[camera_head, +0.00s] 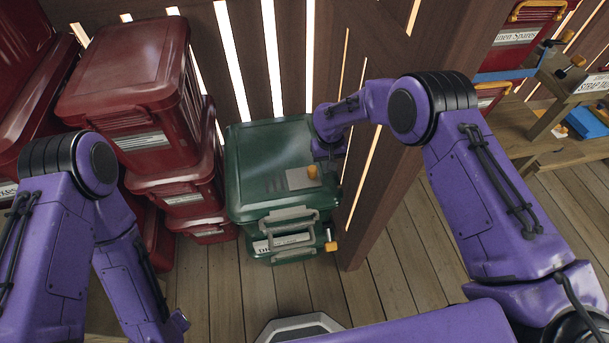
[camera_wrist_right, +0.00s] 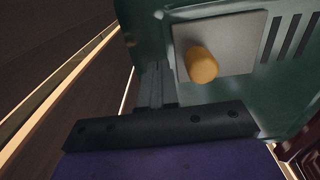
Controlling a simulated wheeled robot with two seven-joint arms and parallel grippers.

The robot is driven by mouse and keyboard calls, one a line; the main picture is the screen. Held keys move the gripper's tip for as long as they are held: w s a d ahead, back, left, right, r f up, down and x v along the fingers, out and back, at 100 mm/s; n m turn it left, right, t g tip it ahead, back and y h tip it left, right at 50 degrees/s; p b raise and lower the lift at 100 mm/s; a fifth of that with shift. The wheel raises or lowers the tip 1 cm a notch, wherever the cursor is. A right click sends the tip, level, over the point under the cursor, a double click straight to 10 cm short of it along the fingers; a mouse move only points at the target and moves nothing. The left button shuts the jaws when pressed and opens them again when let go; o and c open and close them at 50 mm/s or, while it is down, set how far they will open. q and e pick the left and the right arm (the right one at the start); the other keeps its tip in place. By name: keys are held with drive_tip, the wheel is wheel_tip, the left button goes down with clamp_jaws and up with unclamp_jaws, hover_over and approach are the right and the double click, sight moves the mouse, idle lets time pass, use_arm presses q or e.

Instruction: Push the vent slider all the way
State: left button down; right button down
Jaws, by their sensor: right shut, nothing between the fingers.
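The vent slider is a grey plate (camera_head: 297,179) with an orange knob (camera_head: 312,172) on the lid of a green bin (camera_head: 262,160). In the right wrist view the plate (camera_wrist_right: 236,40) and knob (camera_wrist_right: 202,66) are close, with dark vent slots (camera_wrist_right: 286,36) to the right of the plate. My right gripper (camera_wrist_right: 154,84) is shut and empty, just left of the knob in that view, with a gap between them. In the head view its fingers are largely hidden by my wrist near the bin's right edge. My left arm is at the lower left; its gripper is out of view.
Stacked dark red bins (camera_head: 128,75) stand left of the green bin. A wooden wall panel (camera_head: 390,130) is close on its right. A shelf (camera_head: 560,145) with more bins stands at the right. Plank floor lies in front.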

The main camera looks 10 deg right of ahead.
sight(312, 168)
drive_tip(key=shift+a+b, duration=0.35)
drive_tip(key=shift+a, duration=1.95)
drive_tip(key=shift+s+a+b, duration=0.15)
drive_tip(key=shift+a+b, duration=0.5)
drive_tip(key=shift+a, duration=2)
drive_tip(key=shift+d+p, duration=0.3)
drive_tip(key=shift+d, duration=0.55)
wheel_tip(312, 168, up, 7)
drive_tip(key=p, duration=0.5)
drive_tip(key=shift+p, duration=0.3)
